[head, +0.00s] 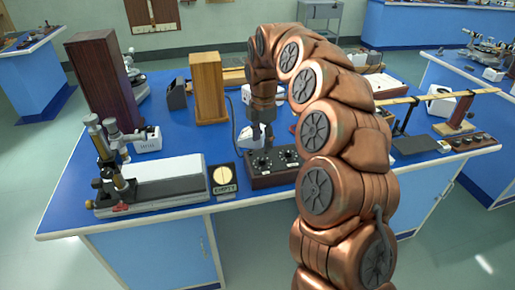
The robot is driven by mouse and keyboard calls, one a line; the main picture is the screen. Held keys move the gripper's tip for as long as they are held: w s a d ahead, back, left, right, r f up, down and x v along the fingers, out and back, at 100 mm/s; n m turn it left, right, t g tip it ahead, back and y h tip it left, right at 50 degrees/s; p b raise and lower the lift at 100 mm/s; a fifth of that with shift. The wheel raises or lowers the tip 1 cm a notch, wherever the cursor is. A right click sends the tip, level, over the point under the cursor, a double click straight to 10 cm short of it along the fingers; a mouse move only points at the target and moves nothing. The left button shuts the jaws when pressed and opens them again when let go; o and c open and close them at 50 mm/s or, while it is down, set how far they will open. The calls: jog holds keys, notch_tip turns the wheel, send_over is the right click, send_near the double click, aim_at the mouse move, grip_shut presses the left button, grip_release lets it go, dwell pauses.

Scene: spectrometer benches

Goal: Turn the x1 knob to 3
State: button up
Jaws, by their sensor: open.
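A dark control box (272,181) stands near the front edge of the blue bench, with small round knobs (289,155) on its top. The knob markings are too small to read, so I cannot tell which one is x1 or where it points. My gripper (263,143) points down just above the left part of the box, close to a knob. It is open, and its fingers are small and dark in this view. I cannot tell whether they are around the knob or touching it. My copper-coloured arm hides the area right of the box.
A microscope-like instrument (112,165) and a long white-topped unit (165,180) stand at the left. Tall wooden boxes (208,88) stand behind. Another knobbed box (468,142) is at the right.

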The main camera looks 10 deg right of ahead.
aim_at(262, 159)
jog(key=shift+w+d+f, duration=0.2)
jog(key=shift+w+d, duration=0.1)
jog(key=shift+w, duration=0.4)
jog(key=shift+s+a+f, duration=0.1)
jog(key=shift+f, duration=0.35)
notch_tip(262, 159, down, 7)
jog(key=shift+r+p, duration=0.15)
jog(key=shift+p, duration=0.55)
jog(key=shift+c, duration=0.2)
grip_shut()
